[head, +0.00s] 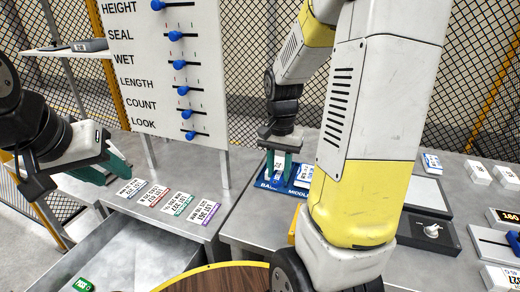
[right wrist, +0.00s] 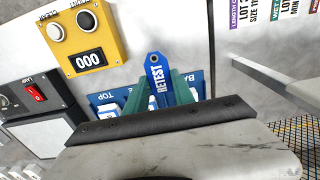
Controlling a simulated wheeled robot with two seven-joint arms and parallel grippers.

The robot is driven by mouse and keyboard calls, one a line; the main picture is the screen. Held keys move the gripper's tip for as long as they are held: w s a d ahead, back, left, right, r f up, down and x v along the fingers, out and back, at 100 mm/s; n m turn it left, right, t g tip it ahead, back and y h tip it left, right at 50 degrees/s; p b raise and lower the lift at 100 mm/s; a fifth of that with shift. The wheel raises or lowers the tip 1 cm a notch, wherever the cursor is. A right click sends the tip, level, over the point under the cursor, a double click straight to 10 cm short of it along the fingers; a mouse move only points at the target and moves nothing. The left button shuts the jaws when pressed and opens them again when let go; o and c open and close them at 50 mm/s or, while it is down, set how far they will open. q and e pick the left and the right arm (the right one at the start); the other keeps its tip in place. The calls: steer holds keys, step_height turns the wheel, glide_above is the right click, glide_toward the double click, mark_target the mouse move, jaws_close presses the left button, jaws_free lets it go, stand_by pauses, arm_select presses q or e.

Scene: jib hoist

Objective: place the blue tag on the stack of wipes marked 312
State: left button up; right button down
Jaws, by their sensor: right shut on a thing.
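A blue tag (right wrist: 157,75) printed RETEST stands between the green fingers of my right gripper (right wrist: 160,90) in the right wrist view. The gripper is shut on it. In the head view the right gripper (head: 279,165) points down over a blue tray (head: 266,184) marked BA… and MIDDLE. White packets lie in the tray; the right wrist view also shows its TOP end (right wrist: 103,98). I cannot read 312 on any stack. My left gripper (head: 104,170) is open and empty above the left table, its green fingers apart.
Several printed lot cards (head: 178,204) lie on the left table beside an open drawer (head: 130,255). A slider board (head: 165,65) stands behind them. A yellow counter box (right wrist: 85,40) reading 000 is near the tray. White blocks (head: 478,172) lie at the right.

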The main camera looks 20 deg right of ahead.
glide_above(278, 164)
steer(key=shift+f, duration=0.7)
steer(key=shift+w+f, duration=0.1)
steer(key=shift+f, duration=1.65)
steer(key=shift+f, duration=0.1)
steer(key=c, duration=1.1)
jaws_free()
steer(key=shift+o, duration=0.2)
